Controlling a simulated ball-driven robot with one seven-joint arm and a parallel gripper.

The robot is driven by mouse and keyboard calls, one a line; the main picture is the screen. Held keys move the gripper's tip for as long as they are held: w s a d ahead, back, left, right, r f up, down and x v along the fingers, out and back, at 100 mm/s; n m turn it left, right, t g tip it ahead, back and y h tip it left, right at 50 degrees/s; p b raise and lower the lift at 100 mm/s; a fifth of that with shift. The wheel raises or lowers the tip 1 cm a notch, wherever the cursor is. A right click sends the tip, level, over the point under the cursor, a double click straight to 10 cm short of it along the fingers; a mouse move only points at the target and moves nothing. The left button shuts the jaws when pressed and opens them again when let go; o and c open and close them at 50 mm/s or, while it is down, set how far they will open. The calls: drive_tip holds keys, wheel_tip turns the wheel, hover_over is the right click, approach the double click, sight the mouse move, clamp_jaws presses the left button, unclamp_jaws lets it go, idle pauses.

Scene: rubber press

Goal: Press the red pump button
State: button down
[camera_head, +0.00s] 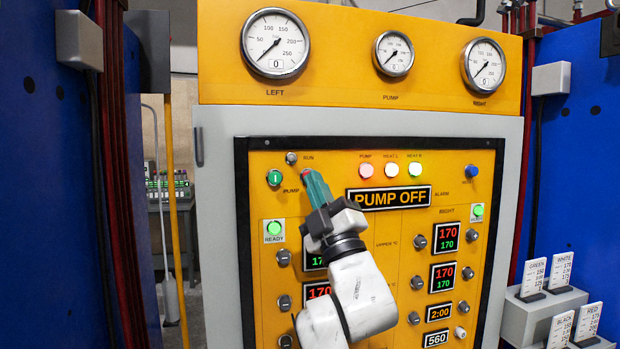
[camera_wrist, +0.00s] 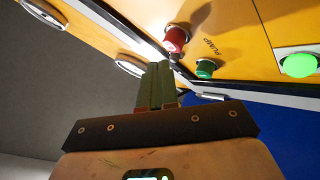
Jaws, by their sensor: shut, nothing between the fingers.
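The red pump button (camera_wrist: 177,38) stands out from the yellow panel in the wrist view, with the green pump button (camera_wrist: 205,68) beside it. In the head view only a bit of red shows at my fingertips, while the green button (camera_head: 274,178) is clear to their left. My gripper (camera_head: 308,174) is shut and empty, its green fingers pointing up toward the panel beside the PUMP label. In the wrist view the fingertips (camera_wrist: 159,64) lie below and left of the red button, with a small visible gap. The display (camera_head: 388,197) reads PUMP OFF.
A small knob marked RUN (camera_head: 291,158) sits just above my fingertips. Indicator lamps (camera_head: 391,170) and a blue alarm button (camera_head: 472,172) are to the right. Three gauges line the top, including the left gauge (camera_head: 275,43). Blue walls (camera_head: 45,200) flank the cabinet.

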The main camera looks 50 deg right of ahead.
drive_tip(key=shift+s+a+p, duration=0.25)
drive_tip(key=shift+s+a, duration=0.5)
drive_tip(key=shift+s, duration=0.3)
drive_tip(key=shift+s+a+p, duration=0.25)
drive_tip(key=shift+s+a, duration=0.45)
drive_tip(key=shift+s, duration=0.3)
drive_tip(key=w+a+f+m+g+y, duration=0.15)
drive_tip(key=f+g, duration=0.25)
drive_tip(key=f, duration=0.7)
drive_tip(key=a+f+m+g+y, duration=0.1)
drive_tip(key=f+m+g+y, duration=0.15)
drive_tip(key=f, duration=0.85)
drive_tip(key=a+f+m+g+y, duration=0.15)
drive_tip(key=f+g, duration=0.35)
drive_tip(key=f, duration=0.6)
drive_tip(key=s+a+f+m+g+y, duration=0.1)
drive_tip(key=s+a+f+g, duration=0.1)
drive_tip(key=s+f, duration=0.35)
drive_tip(key=s+a+f+m+g+y, duration=0.1)
drive_tip(key=s+a+f+g+y, duration=0.15)
drive_tip(key=f, duration=0.65)
drive_tip(key=s+a+f+g, duration=0.2)
drive_tip(key=s+f+g, duration=0.2)
drive_tip(key=s, duration=0.5)
drive_tip(key=s+a+f+m+g+y, duration=0.1)
drive_tip(key=s+a+f+g, duration=0.2)
drive_tip(key=s+f, duration=0.3)
drive_tip(key=s+g, duration=0.1)
drive_tip(key=s, duration=0.2)
drive_tip(key=shift+a+f, duration=0.15)
